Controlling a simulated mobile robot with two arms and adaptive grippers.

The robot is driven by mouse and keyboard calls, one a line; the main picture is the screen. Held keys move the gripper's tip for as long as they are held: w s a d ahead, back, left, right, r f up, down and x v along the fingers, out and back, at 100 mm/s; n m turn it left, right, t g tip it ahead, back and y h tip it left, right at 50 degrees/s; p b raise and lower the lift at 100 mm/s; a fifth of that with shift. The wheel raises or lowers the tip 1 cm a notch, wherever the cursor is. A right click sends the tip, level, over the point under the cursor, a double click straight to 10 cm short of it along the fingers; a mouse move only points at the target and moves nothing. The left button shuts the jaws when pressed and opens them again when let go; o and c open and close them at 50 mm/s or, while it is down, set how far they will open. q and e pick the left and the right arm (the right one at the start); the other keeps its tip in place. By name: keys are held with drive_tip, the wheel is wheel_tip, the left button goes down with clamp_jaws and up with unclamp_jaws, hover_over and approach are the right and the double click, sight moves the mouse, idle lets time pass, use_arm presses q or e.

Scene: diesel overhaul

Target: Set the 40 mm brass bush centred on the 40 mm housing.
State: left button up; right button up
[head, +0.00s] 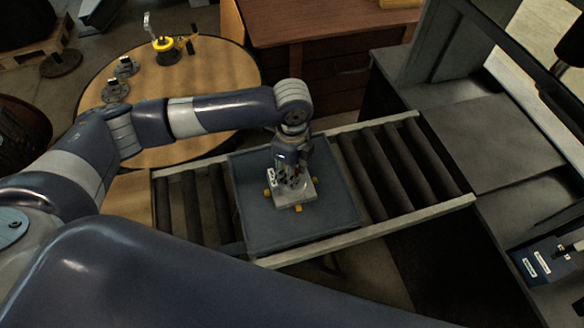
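A light grey metal block (309,187), which looks like the housing, sits on a dark blue-grey plate (263,232) lying on a roller conveyor. Small yellow pieces show around the block's edges. My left gripper (290,180) points down right over the block, at or just above its top. The gripper's body covers the middle of the block, so its fingertips and whatever is between them are too small and hidden to tell. I cannot make out the brass bush. My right gripper is out of the picture.
The conveyor's rollers (385,165) lie bare on both sides of the plate. A round wooden table (215,75) behind holds a yellow-ringed fixture (164,45) and small grey parts (116,90). A brown cabinet (330,65) stands behind the conveyor. A dark grey machine (480,140) is at right.

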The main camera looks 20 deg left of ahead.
use_arm(q)
drive_tip(key=shift+f, duration=0.15)
drive_tip(key=o, duration=1.1)
drive_tip(key=o, duration=0.4)
drive_tip(key=shift+f, duration=0.1)
